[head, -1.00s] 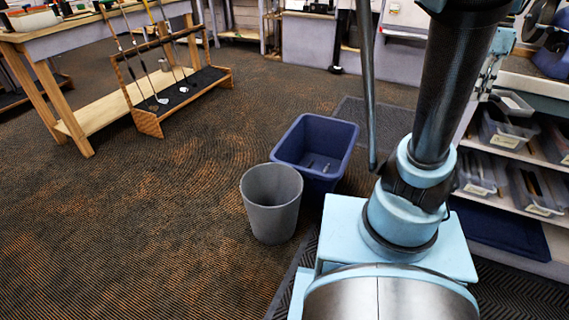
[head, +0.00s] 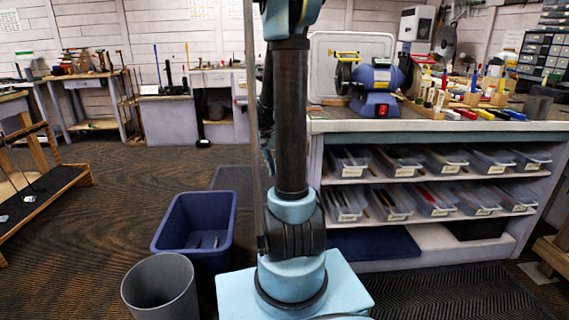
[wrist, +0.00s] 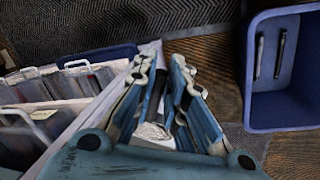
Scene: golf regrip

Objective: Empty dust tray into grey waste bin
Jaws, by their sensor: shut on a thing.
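The grey waste bin (head: 160,292) stands on the carpet at the lower left of the head view, upright and open at the top. Its inside looks dark and I see nothing in it. It does not show in the wrist view. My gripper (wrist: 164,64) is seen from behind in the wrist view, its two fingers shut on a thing. Only a small pale, greyish part (wrist: 153,132) shows between the fingers. I take it for the dust tray, but the gripper hides most of it. My gripper's jaws are not seen in the head view.
A blue bin (head: 176,241) stands behind the grey bin with two grey strips inside; it also shows in the wrist view (wrist: 259,107). A workbench (head: 420,126) with clear boxes (head: 347,205) on its shelves is on the right.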

